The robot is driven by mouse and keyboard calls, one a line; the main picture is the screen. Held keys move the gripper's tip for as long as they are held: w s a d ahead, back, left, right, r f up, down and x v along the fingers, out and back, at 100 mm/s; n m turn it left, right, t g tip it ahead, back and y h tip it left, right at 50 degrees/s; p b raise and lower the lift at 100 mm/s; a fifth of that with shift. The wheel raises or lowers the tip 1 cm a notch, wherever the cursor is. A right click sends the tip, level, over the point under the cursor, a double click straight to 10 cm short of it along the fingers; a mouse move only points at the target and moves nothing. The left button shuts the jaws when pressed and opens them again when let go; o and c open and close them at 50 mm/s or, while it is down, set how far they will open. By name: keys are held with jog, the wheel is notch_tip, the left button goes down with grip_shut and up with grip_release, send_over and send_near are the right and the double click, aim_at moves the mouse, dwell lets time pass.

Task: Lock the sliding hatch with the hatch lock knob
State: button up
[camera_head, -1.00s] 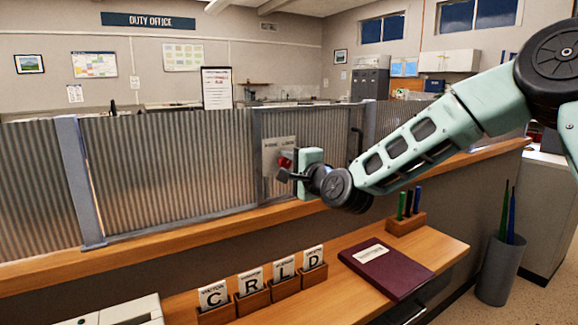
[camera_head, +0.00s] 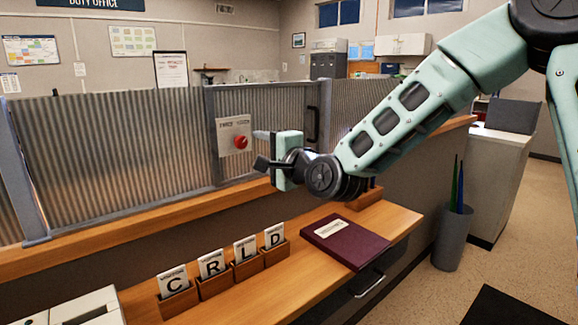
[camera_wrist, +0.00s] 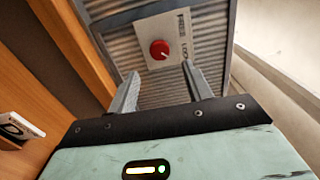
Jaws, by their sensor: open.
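The red hatch lock knob (camera_head: 240,142) sits on a pale plate (camera_head: 228,128) on the corrugated sliding hatch (camera_head: 265,115). A black upright handle (camera_head: 313,124) is on the hatch, right of the plate. In the wrist view the knob (camera_wrist: 160,49) shows with a small pale mark on its lower right, and the plate's lettering is hard to read. My gripper (camera_head: 260,148) is to the right of the knob in the head view and apart from it. In the wrist view my gripper (camera_wrist: 160,85) has its two fingers spread and empty, with the knob beyond the fingertips.
A wooden counter ledge (camera_head: 130,223) runs below the hatch. On the lower desk are letter-card holders (camera_head: 248,270) and a maroon folder (camera_head: 345,241). A grey bin (camera_head: 452,238) with long sticks stands at the right. Space before the plate is clear.

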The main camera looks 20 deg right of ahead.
jog(key=v, duration=0.9)
jog(key=shift+s, duration=0.4)
jog(key=shift+d, duration=0.15)
jog(key=s+a+f+n+g+h, duration=0.1)
jog(key=s+a+f+n+g, duration=0.7)
jog(key=f+n, duration=0.25)
jog(key=s+d+f+n+g+h, duration=0.2)
jog(key=s+n+g, duration=0.2)
jog(key=s, duration=0.6)
jog(key=s+d+f+n+g+h, duration=0.2)
jog(key=s+n, duration=0.5)
jog(key=s, duration=0.4)
jog(key=f+g+h, duration=0.1)
jog(key=g, duration=0.1)
jog(key=shift+d+g, duration=0.3)
jog(key=shift+s, duration=0.15)
